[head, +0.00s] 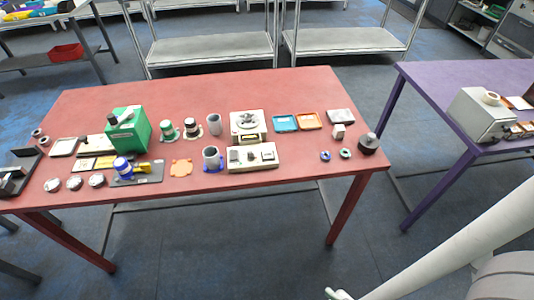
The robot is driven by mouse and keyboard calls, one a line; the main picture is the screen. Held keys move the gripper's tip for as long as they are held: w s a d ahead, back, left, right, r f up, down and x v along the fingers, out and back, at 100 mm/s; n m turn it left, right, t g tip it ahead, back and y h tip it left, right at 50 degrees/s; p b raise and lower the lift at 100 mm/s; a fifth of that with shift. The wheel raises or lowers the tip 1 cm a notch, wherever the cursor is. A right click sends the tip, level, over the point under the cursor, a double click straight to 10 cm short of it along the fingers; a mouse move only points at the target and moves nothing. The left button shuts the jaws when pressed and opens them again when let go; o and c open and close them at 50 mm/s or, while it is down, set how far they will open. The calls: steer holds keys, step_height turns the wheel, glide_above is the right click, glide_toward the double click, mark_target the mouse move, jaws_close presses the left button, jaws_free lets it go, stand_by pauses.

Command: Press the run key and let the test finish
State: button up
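I cannot make out a key marked run in the head view. A cream panel (252,157) with dark square parts on it lies near the front middle of the red table. Right behind it stands a pale device (247,124) with a round top. A green machine (128,131) with a dark handle-like part on top stands on the left half of the table. A grey box-shaped unit (481,115) with a round ring on top stands on the purple table at the right. My gripper does not show clearly; only pale links of my arm appear at bottom right.
The red table (290,90) also holds blue and orange trays, cups, round pucks and small rings. A purple table (420,85) stands to the right, with a floor gap between. Metal shelves stand behind.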

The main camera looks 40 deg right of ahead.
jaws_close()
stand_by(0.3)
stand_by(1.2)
